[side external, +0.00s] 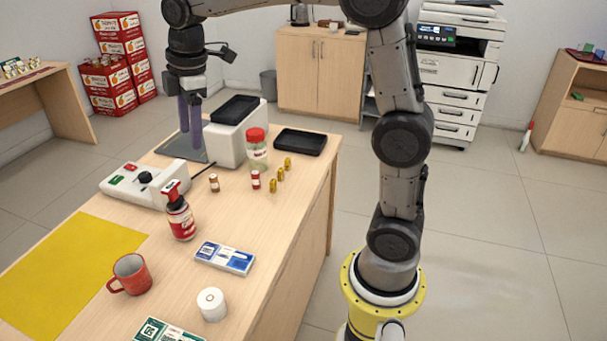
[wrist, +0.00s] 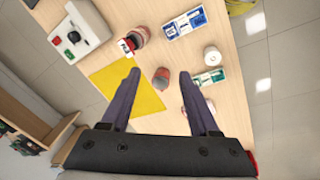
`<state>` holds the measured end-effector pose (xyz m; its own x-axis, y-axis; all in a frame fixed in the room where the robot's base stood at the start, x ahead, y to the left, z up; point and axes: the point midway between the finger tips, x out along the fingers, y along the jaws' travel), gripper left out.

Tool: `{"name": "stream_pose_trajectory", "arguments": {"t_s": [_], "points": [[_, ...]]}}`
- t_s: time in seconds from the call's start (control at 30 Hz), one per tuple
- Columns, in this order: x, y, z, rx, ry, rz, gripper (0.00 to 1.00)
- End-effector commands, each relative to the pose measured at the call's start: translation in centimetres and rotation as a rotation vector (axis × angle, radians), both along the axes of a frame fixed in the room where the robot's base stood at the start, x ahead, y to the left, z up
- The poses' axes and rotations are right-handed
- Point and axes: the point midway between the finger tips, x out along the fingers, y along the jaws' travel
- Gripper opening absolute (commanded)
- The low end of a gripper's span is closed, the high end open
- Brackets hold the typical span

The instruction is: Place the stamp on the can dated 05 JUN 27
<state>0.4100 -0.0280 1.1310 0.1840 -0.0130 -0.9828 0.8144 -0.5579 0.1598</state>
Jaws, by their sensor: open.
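My gripper (side external: 190,138) is open and empty, its purple fingers pointing down over the far left of the counter; they also show apart in the wrist view (wrist: 160,74). A red and white can-like container (side external: 181,222) stands mid-counter, with a red-topped piece with a pale label (side external: 172,190) above it. I cannot tell whether that piece is the stamp or part of the container. They also show in the wrist view (wrist: 138,37). A small red and white cylinder (side external: 256,180) and a small brown one (side external: 214,183) stand farther back. No date is readable.
A red mug (side external: 132,274) stands by the yellow sheet (side external: 65,262). A white device (side external: 133,185), a jar with red lid (side external: 257,150), small gold pieces (side external: 280,173), a blue-white packet (side external: 225,257), a white roll (side external: 211,304) and a black tray (side external: 300,142) occupy the counter.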

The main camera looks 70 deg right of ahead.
Motion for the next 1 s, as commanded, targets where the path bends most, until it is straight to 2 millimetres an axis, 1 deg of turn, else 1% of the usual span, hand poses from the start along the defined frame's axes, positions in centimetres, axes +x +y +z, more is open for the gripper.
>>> {"name": "stream_pose_trajectory", "arguments": {"t_s": [0.03,0.13,0.23,0.33,0.4,0.5,0.6,0.7,0.8,1.0], "points": [[-2.4,0.4,0.9,0.014,-0.031,-0.072,0.61],[-6.6,1.1,1.7,0.051,-0.083,-0.223,0.61],[-10.9,1.6,1.7,0.097,-0.133,-0.376,0.61],[-15.0,2.1,1.1,0.151,-0.181,-0.525,0.61],[-17.6,2.4,0.2,0.192,-0.212,-0.624,0.61],[-20.7,2.6,-1.2,0.248,-0.247,-0.746,0.61],[-22.9,2.7,-2.6,0.294,-0.271,-0.839,0.61],[-24.1,2.8,-3.5,0.324,-0.284,-0.895,0.61],[-24.6,2.8,-3.9,0.337,-0.289,-0.92,0.61],[-24.6,2.8,-4.0,0.339,-0.288,-0.926,0.61]]}}
